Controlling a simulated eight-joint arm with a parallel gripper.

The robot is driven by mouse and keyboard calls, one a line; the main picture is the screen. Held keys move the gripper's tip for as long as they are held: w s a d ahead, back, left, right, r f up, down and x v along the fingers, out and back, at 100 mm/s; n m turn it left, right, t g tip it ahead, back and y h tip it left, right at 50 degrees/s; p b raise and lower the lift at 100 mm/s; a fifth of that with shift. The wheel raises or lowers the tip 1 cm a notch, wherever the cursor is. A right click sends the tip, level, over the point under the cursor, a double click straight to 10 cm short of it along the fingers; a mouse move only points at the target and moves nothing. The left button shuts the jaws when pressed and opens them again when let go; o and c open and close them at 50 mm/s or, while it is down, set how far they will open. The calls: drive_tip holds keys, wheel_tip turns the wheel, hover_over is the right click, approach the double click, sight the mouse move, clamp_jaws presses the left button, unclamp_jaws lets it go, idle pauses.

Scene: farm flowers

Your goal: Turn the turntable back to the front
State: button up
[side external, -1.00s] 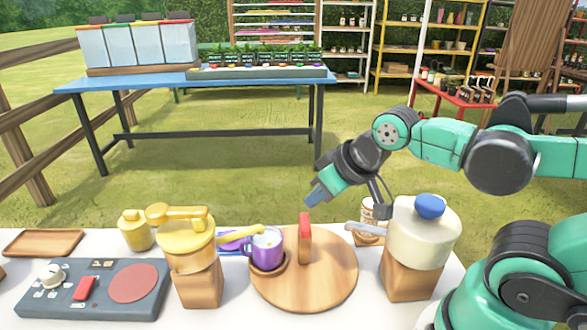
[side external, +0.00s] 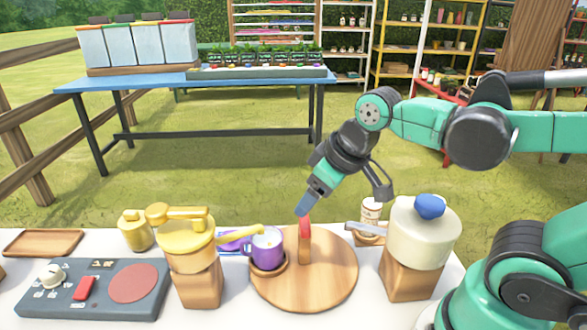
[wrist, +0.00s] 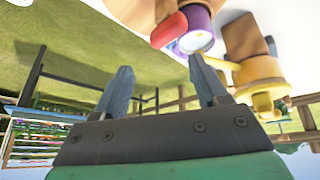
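The round wooden turntable (side external: 325,280) lies on the white table. A wooden post with a red top (side external: 305,232) stands upright on it. A purple mug (side external: 266,246) with pale contents sits in a round wooden holder at the turntable's left edge. My gripper (side external: 303,212) is just above and slightly left of the red top; I cannot tell whether they touch. In the wrist view, the fingers of my gripper (wrist: 163,90) are wide apart with nothing between them. The red top (wrist: 169,30) and the mug (wrist: 197,32) show beyond the fingers, near the upper edge.
A yellow pot (side external: 187,245) on a wooden block stands left of the turntable, its spout toward the mug. A cream pot with a blue knob (side external: 424,238) stands at the right, and a small labelled jar (side external: 370,217) behind it. A grey control panel (side external: 93,289) lies at left.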

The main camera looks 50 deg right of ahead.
sight(305, 220)
drive_tip(key=shift+o, duration=1.4)
drive_tip(key=shift+w+a+r+n+g, duration=0.1)
drive_tip(key=shift+w+r+n+g, duration=0.05)
drive_tip(key=shift+n+g, duration=0.3)
drive_tip(key=shift+w+a+r+n+g, duration=0.15)
drive_tip(key=shift+n+g, duration=0.2)
drive_tip(key=shift+n, duration=0.2)
drive_tip(key=n+g, duration=0.2)
drive_tip(key=n, duration=0.1)
drive_tip(key=n+g, duration=0.1)
drive_tip(key=shift+w+a+r+n+g, duration=0.15)
drive_tip(key=shift+w+a+n+g, duration=0.05)
drive_tip(key=shift+w+n+g, duration=0.2)
drive_tip(key=shift+f, duration=2.8)
drive_tip(key=shift+c, duration=0.2)
clamp_jaws()
